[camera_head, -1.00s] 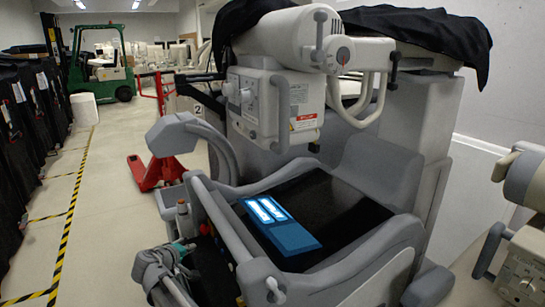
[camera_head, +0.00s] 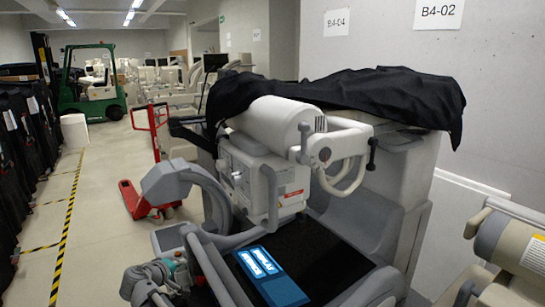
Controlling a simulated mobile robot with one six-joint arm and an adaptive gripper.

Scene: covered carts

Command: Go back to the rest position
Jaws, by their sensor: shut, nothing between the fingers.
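The nearest thing is a grey and white wheeled medical cart (camera_head: 375,218) in the middle and right of the picture. A black cloth cover (camera_head: 345,98) lies over its top and hangs down at the right end. A white cylindrical head (camera_head: 275,120) on the cart points towards me, with a bent handle beside it. A blue and white panel (camera_head: 273,275) lies on the cart's dark top surface near the bottom edge.
A beige machine (camera_head: 520,240) stands close at the right edge. A red pallet jack (camera_head: 140,200) and a green forklift (camera_head: 90,85) stand farther back at the left. Dark covered items (camera_head: 22,130) line the left side. Open floor (camera_head: 105,205) with yellow-black tape lies between.

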